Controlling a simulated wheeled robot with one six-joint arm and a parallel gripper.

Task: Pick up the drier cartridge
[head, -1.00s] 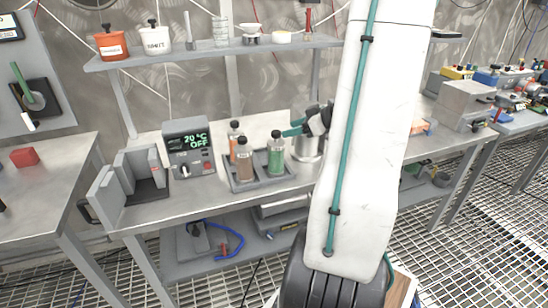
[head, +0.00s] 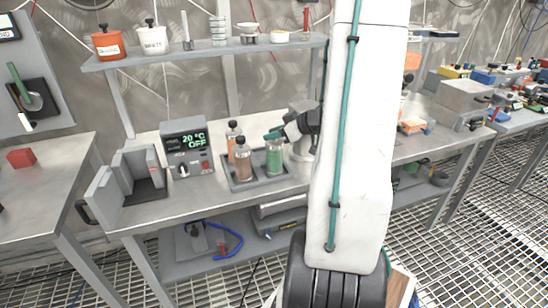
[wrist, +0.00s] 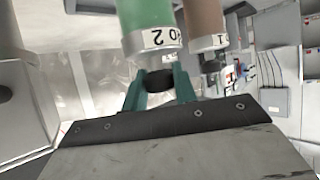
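Several clear cartridges with coloured filling and dark caps stand in a grey tray (head: 243,186) on the bench. The green cartridge (head: 274,159) is at the tray's right; its label reads "NO 2" upside down in the wrist view (wrist: 146,18). A brown cartridge (head: 243,163) stands beside it and an orange-filled one (head: 233,134) behind. My gripper (head: 275,135) reaches in from the right at the green cartridge's cap. Its teal fingers (wrist: 159,84) lie on both sides of the black cap (wrist: 158,80). Whether they press on it is unclear.
A controller (head: 188,147) reading "20 °C OFF" and a grey open holder (head: 140,175) stand left of the tray. A shelf (head: 200,51) with pots and glassware runs above. My arm hides part of the bench at right.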

